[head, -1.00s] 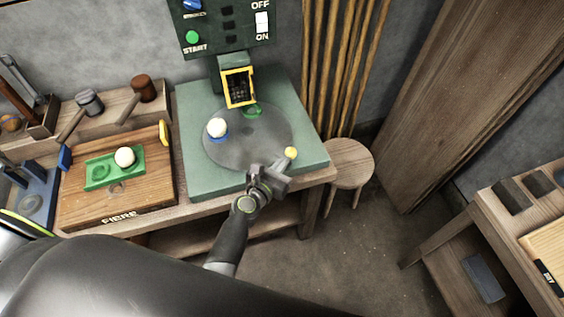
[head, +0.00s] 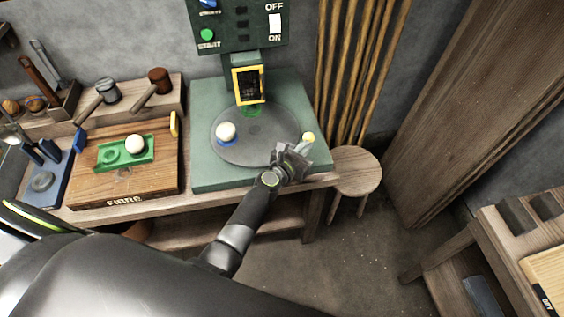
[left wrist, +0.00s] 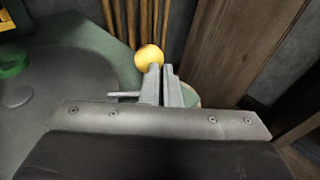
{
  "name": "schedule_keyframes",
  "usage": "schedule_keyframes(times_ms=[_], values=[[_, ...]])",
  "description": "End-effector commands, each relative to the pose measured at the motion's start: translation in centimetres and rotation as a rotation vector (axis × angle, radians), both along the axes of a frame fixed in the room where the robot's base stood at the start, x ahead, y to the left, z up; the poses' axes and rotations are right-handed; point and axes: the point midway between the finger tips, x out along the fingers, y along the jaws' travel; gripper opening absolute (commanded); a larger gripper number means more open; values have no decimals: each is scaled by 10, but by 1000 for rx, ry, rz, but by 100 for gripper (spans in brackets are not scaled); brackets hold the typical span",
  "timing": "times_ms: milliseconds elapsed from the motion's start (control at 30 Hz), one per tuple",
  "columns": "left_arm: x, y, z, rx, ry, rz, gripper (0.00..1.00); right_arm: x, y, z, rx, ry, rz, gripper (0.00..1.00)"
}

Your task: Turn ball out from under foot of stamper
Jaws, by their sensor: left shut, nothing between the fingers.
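The stamper is a green machine with a yellow-framed foot (head: 248,86) above a round grey disc (head: 262,150). A white ball (head: 226,131) sits on a blue ring at the disc's left side, beside the foot and not under it. A green ring (head: 252,111) lies by the foot; it also shows in the left wrist view (left wrist: 12,63). A yellow knob (head: 308,137) stands at the disc's right side. My left gripper (head: 301,148) is shut and empty, its tips close to the knob (left wrist: 149,57); I cannot tell if they touch. My right gripper is out of view.
A wooden board (head: 88,189) with a green tray (head: 101,165) and another white ball (head: 135,144) is on the left. Two mallets lie behind it. A stool (head: 354,172) stands right of the bench, before upright wooden poles (head: 361,70).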

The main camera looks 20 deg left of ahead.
Motion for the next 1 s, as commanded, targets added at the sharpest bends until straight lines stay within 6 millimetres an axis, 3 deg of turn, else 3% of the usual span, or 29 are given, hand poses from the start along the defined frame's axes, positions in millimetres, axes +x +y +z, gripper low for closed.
schedule_keyframes(times_ms=[367, 533, 1000], values=[[5, -5, 8, -6, -13, -7, 0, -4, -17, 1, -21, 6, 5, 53], [-5, -2, 11, -6, -13, -6, 0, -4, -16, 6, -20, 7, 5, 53], [-95, 26, 22, -3, -5, 0, 0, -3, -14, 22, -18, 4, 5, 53]])
